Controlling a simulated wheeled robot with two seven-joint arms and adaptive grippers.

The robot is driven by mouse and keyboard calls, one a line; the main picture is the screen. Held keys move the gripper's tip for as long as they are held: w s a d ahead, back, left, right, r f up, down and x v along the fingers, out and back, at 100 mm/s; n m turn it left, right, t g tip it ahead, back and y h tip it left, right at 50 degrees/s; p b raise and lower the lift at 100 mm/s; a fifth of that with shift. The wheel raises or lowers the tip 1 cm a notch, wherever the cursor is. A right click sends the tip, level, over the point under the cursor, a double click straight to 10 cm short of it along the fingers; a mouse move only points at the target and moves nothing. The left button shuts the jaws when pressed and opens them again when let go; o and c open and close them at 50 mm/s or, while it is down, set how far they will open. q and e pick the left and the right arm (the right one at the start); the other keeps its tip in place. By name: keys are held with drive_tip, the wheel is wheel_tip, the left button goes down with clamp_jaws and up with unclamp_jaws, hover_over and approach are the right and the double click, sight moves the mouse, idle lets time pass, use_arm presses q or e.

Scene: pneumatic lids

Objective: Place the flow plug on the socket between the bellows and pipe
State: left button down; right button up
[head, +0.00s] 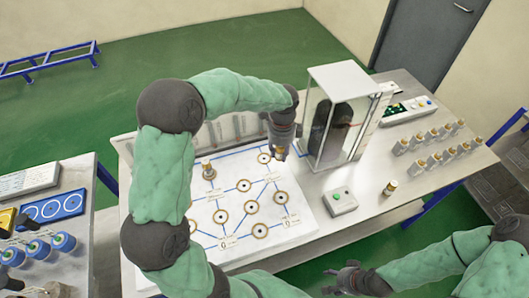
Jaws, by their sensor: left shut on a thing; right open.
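My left gripper (281,153) points down at the back right of the white board, beside the glass case. It is shut on what seems to be a flow plug, mostly hidden by the fingers. The black bellows (341,122) stands inside the clear case. A ringed socket (264,158) lies just left of the gripper, on the blue line pattern. Another plug (209,170) stands upright on a socket at the board's upper left. One more plug (390,187) stands on the table at right. My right gripper (345,280) is open and empty at the front edge.
The white board (300,238) carries several ringed sockets joined by blue lines. A grey box with a green button (340,201) sits right of it. Several plugs (433,160) stand in rows at the right, near a control panel (408,110). A side table (75,272) is at left.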

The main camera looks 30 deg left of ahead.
use_arm(q)
drive_tip(key=w+a+f, duration=0.2)
drive_tip(key=a, duration=0.2)
hover_over(264, 158)
drive_tip(key=f, duration=0.3)
drive_tip(key=f+b, duration=0.1)
drive_tip(key=f, duration=0.1)
drive_tip(key=shift+s+d, duration=0.15)
drive_tip(key=shift+d, duration=0.2)
drive_tip(key=shift+a+f, duration=0.2)
drive_tip(key=shift+f, duration=0.1)
drive_tip(key=shift+a+f+b, duration=0.1)
drive_tip(key=shift+f+b, duration=0.2)
drive_tip(key=shift+f, duration=1.3)
drive_tip(key=shift+f, duration=0.1)
drive_tip(key=shift+f, duration=0.1)
drive_tip(key=c, duration=0.9)
unclamp_jaws()
